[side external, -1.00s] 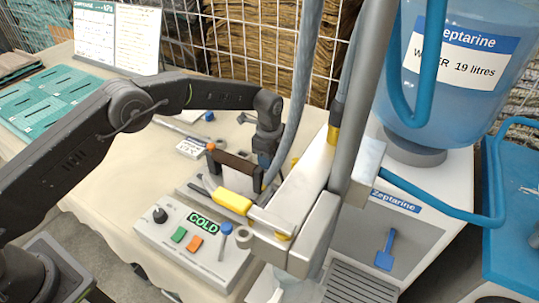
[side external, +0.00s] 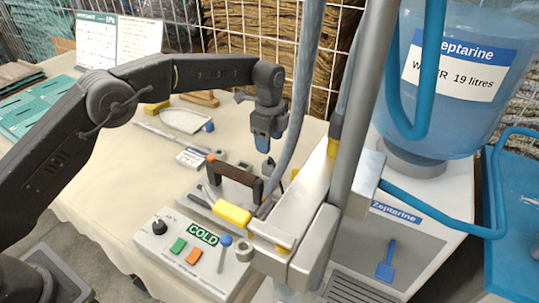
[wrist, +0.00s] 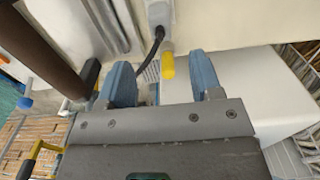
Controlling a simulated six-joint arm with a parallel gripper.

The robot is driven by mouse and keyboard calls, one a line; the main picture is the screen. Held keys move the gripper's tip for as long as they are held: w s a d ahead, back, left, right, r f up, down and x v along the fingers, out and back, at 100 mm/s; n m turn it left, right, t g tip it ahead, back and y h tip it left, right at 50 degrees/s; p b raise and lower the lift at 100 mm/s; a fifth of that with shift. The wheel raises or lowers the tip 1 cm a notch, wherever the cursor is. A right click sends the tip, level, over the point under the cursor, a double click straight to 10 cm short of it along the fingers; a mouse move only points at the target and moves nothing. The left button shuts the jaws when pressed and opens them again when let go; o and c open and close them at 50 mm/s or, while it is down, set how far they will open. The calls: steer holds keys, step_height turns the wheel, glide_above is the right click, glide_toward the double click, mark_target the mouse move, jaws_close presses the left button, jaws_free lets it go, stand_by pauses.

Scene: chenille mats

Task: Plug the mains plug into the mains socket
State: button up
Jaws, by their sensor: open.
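My gripper (side external: 263,145) hangs above the right part of the bench, behind and right of a brown handle. Its two blue fingers are apart with nothing between them; they also show in the wrist view (wrist: 162,86). Ahead of the fingers, in the wrist view, are a yellow-tipped piece (wrist: 168,66) and a grey block (wrist: 160,12) with a black lead. I cannot tell whether either is the mains plug or socket. No plug or socket can be made out surely in the side view, where the grey hose and post hide part of the bench.
The brown handle (side external: 236,172) stands close to the gripper. A control box (side external: 195,250) reading COLD is in front. A grey post (side external: 350,130) and hose (side external: 300,80) rise to the right, beside a water dispenser (side external: 420,205).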

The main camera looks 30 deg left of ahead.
steer(key=shift+r, duration=1.8)
steer(key=s+a+r+n+t, duration=0.1)
steer(key=s+a+r+n, duration=0.3)
steer(key=s+r, duration=0.4)
steer(key=s+a+r+n+t, duration=0.2)
steer(key=s+a+r+n, duration=0.3)
steer(key=s+r, duration=0.3)
steer(key=s+a+f+n+t, duration=0.1)
steer(key=s+n, duration=0.3)
steer(key=s, duration=0.6)
steer(key=s+a+f+n+t, duration=0.1)
steer(key=s+n, duration=0.4)
steer(key=s, duration=0.6)
steer(key=a+f, duration=0.1)
steer(key=a, duration=0.1)
steer(key=shift+a+f+t, duration=0.15)
steer(key=shift+a+t, duration=0.15)
